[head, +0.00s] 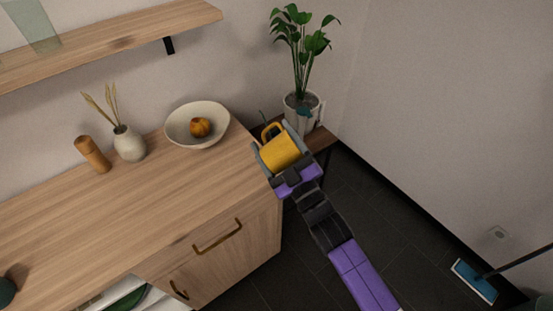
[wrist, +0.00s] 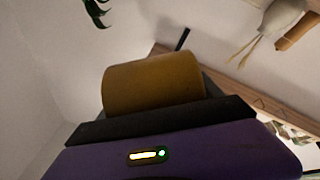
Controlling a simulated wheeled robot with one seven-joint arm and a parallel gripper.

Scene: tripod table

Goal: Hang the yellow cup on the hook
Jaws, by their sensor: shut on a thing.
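The yellow cup (head: 281,152) is held in my gripper (head: 279,144), whose grey fingers sit on either side of it. The cup is tilted, and its handle points up and away from me, toward the wall. In the wrist view, the cup (wrist: 152,82) fills the middle above the dark gripper edge; its handle is hidden there. A thin dark curved shape (head: 262,116) shows just behind the cup handle; I cannot tell whether it is the hook. I see no clear gap or contact between it and the cup.
A potted plant (head: 301,105) stands on a small wooden table (head: 321,139) just behind the cup. The wooden cabinet (head: 150,205), left, bears a bowl (head: 182,133), a vase (head: 129,146) and a wooden cylinder (head: 92,154). A wall shelf (head: 120,42) is above. The dark floor at right is mostly free.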

